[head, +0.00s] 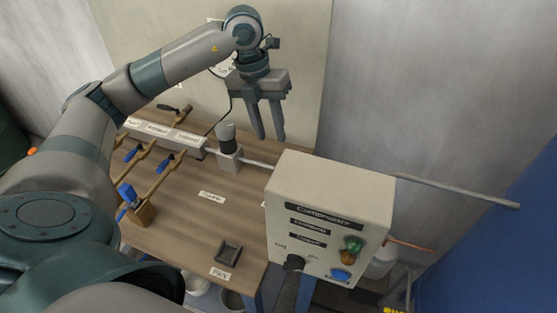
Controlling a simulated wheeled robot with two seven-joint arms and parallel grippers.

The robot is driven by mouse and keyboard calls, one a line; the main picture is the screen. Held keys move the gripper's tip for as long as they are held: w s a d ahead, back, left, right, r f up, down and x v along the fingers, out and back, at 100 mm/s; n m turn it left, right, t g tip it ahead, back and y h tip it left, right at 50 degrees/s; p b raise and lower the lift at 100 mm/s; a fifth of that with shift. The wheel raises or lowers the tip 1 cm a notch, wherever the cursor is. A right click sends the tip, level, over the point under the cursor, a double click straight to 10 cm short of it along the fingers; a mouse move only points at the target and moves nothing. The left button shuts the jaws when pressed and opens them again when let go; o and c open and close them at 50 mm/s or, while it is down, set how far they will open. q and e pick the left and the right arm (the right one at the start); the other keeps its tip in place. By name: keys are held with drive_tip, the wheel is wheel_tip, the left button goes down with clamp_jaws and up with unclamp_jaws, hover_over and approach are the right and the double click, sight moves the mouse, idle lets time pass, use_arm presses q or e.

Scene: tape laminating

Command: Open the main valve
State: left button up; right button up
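My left gripper (270,137) hangs pointing down over the back right of the workbench, in front of the pale back panel. A gap shows between its two fingers, and nothing is held there. A grey fitting with a dark cylindrical cap (227,136) stands on the pipe line to the left of the fingers, apart from them in the picture. A dark-handled brass valve (176,109) sits farther left at the back. Blue-handled valves (163,165) sit on brass pipes at the left. I cannot tell which part is the main valve. My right gripper is not in view.
The compressor box (331,210), with buttons and a dark knob, stands at the right front. A white labelled manifold (165,135) lies along the back left. A small dark square tray (228,253) sits at the front. The middle of the wooden bench (190,220) is mostly clear.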

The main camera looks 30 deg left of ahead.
use_arm(q)
drive_tip(key=f+p, duration=0.1)
drive_tip(key=f, duration=0.2)
drive_tip(key=d+f, duration=0.1)
drive_tip(key=f, duration=0.3)
drive_tip(key=d+f+p, duration=0.1)
drive_tip(key=f, duration=0.3)
drive_tip(key=shift+w+p, duration=0.25)
drive_tip(key=shift+p, duration=0.1)
clamp_jaws()
